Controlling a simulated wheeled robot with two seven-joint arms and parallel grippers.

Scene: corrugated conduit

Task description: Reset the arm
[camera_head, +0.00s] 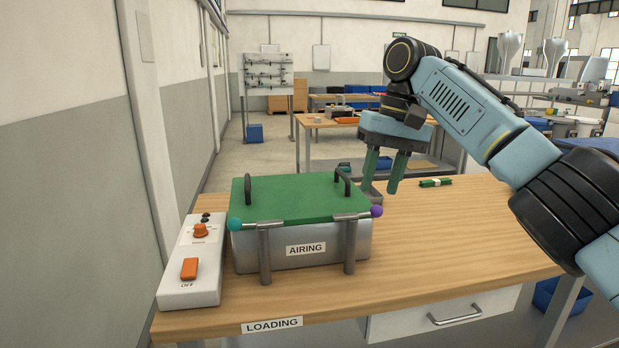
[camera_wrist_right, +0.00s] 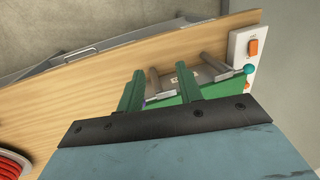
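My right arm comes in from the right in the head view. Its gripper (camera_head: 381,192) hangs over the wooden table, just right of the green-lidded metal box (camera_head: 300,245) marked AIRING. Its two green fingers point down and stand apart with nothing visible between them. In the right wrist view the same gripper (camera_wrist_right: 158,78) shows its fingers spread, with the box and its green lid (camera_wrist_right: 203,97) beyond them. My left gripper is not in view.
A white control box (camera_head: 191,262) with orange controls stands at the table's left end. A small green item (camera_head: 435,182) lies on the wooden table (camera_head: 450,235), whose right part is mostly clear. A red coil (camera_wrist_right: 12,164) shows in the wrist view.

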